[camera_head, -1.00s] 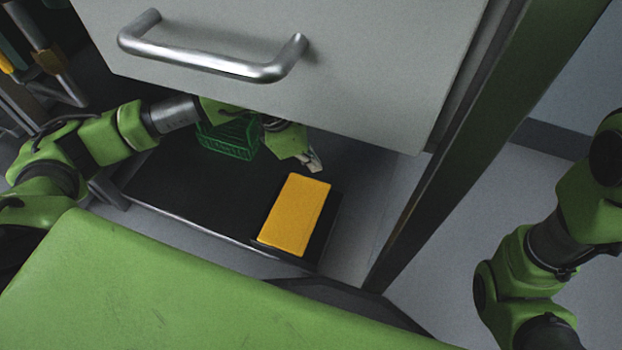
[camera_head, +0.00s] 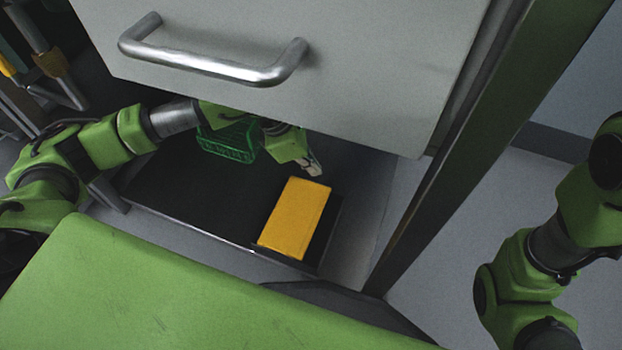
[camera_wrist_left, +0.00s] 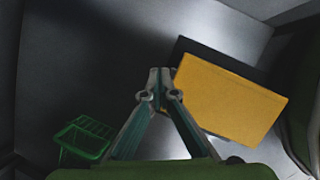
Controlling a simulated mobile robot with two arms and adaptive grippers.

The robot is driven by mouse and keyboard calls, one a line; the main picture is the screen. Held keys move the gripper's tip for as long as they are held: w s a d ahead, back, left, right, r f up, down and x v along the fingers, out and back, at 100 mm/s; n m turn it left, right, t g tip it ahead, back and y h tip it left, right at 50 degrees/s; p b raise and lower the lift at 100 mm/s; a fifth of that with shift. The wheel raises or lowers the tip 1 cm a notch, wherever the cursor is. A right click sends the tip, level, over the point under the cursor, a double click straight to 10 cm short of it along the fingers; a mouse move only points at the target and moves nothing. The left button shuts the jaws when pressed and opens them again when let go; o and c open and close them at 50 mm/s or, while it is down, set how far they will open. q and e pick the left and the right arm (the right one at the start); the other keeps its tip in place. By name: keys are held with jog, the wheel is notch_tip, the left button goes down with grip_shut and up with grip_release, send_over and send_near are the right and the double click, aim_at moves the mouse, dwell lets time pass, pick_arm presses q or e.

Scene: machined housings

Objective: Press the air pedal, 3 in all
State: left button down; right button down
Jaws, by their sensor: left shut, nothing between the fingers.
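The air pedal (camera_head: 294,218) is a yellow slab on a dark base at the right end of a low black shelf in the head view. In the left wrist view the pedal (camera_wrist_left: 228,100) lies to the right of the fingers. My left gripper (camera_head: 312,166) reaches in under the grey drawer front, at the pedal's far edge. In the left wrist view my left gripper (camera_wrist_left: 160,75) is shut and empty, its tips beside the pedal's left edge. I cannot tell whether they touch it. The right gripper is out of view; only part of my right arm shows.
A green wire basket (camera_head: 228,140) stands on the black shelf (camera_head: 190,190), left of the pedal. A grey drawer front (camera_head: 350,60) with a metal handle (camera_head: 215,62) overhangs the area. A dark green post (camera_head: 450,150) stands to the right.

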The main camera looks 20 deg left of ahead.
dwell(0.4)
pick_arm(q)
jog(key=shift+s+f, duration=0.2)
jog(key=shift+f, duration=0.15)
jog(key=shift+s+f+b, duration=0.15)
jog(key=shift+f+b, duration=0.05)
jog(key=shift+b, duration=0.15)
dwell(0.3)
